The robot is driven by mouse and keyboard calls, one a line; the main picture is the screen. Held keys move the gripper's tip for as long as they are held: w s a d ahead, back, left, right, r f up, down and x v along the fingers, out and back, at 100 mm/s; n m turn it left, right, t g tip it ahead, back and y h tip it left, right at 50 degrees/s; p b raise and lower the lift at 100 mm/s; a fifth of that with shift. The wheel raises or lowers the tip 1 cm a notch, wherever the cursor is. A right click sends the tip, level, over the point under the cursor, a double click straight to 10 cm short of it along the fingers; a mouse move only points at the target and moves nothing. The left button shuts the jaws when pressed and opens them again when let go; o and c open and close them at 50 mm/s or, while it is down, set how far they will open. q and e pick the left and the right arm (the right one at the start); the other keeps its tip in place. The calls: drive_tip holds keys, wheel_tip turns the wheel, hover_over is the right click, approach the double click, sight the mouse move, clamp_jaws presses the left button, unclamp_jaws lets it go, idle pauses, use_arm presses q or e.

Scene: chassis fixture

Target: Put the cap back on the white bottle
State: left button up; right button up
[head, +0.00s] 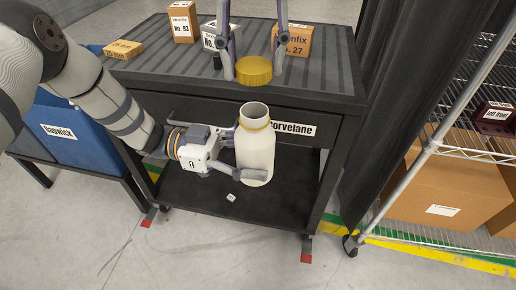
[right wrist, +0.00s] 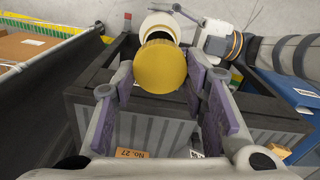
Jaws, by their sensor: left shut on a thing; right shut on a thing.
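The white bottle (head: 257,145) is upright with its mouth open, in front of the cart. My left gripper (head: 238,157) is shut on the bottle's body from the left. The yellow cap (head: 254,70) is above the bottle, apart from it, between the fingers of my right gripper (head: 253,68), which is shut on it. In the right wrist view the cap (right wrist: 160,66) sits between the purple-padded fingers and hides part of the bottle (right wrist: 160,24) beyond it. My left gripper also shows there beside the bottle.
The dark cart (head: 335,75) has a ribbed top with several small boxes, including an orange one (head: 297,40) behind the right gripper. A small white cube (head: 231,197) lies on its lower shelf. A wire rack (head: 470,150) stands at right, a blue bin (head: 75,135) at left.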

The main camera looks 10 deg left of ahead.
sight(255, 146)
drive_tip(key=shift+f, duration=2)
drive_tip(key=shift+f, duration=0.9)
drive_tip(key=shift+f, duration=0.55)
drive_tip(key=m, duration=0.9)
drive_tip(key=shift+s+d+m, duration=0.1)
drive_tip(key=shift+d+m, duration=0.05)
drive_tip(key=shift+m, duration=0.25)
drive_tip(key=o, duration=0.7)
